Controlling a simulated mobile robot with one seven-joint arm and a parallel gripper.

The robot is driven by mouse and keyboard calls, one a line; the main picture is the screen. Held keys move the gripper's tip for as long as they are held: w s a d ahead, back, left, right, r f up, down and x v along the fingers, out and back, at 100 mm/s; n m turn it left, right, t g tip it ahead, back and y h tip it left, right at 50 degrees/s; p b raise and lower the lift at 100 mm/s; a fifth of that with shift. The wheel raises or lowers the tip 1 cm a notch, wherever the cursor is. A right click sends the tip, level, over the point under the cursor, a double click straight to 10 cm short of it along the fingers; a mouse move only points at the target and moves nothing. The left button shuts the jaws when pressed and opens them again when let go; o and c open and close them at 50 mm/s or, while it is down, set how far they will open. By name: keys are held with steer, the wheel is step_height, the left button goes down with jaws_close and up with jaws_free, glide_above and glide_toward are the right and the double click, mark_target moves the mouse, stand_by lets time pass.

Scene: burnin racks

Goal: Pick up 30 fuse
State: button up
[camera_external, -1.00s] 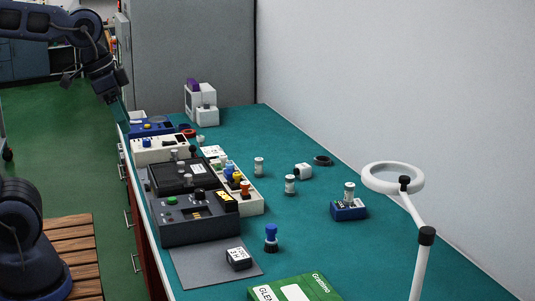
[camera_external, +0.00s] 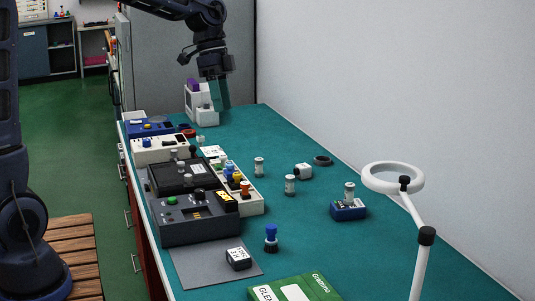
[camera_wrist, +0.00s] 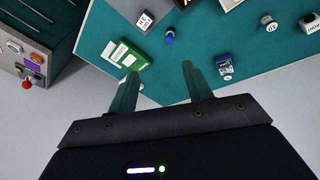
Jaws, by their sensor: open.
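Several small pale cylinders that look like fuses stand on the teal bench: one (camera_external: 259,167) behind, one (camera_external: 290,185) nearer, and one (camera_external: 349,190) upright in a blue block (camera_external: 348,211). A pale cylinder also shows in the wrist view (camera_wrist: 267,21). More pale cylinders stand in the racks at left. The number on each is too small to read, so I cannot tell which is 30. My gripper (camera_external: 219,95) hangs above the far end of the bench, beside the white device, apart from the fuses. In the wrist view its green fingers (camera_wrist: 160,69) are spread and empty.
Dark and cream racks (camera_external: 200,217) fill the bench's left side. A ring-headed lamp (camera_external: 427,235) stands at front right. A green box (camera_external: 297,289), a blue-topped cylinder (camera_external: 271,240) and a labelled black cube (camera_external: 238,258) are in front. The white device (camera_external: 201,107) stands at the back.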

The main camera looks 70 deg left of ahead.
steer(key=w+a+f+m+h, duration=0.25)
steer(key=w+a+f, duration=0.25)
steer(key=w+a, duration=0.35)
steer(key=m+t+h, duration=0.4)
steer(key=t+h, duration=0.1)
steer(key=h, duration=0.1)
glide_toward(259, 159)
steer(key=w+d+r, duration=0.2)
steer(key=d+r, duration=0.2)
step_height(259, 159, down, 6)
steer(key=shift+w+f, duration=0.1)
steer(key=shift+f, duration=0.05)
steer(key=shift+w+d+f+g, duration=0.1)
steer(key=shift+d+f+g, duration=0.05)
steer(key=shift+f+g, duration=0.15)
steer(key=x, duration=0.4)
steer(key=shift+w+d, duration=0.1)
steer(key=shift+d, duration=0.15)
steer(key=shift+c, duration=0.2)
steer(key=c, duration=1)
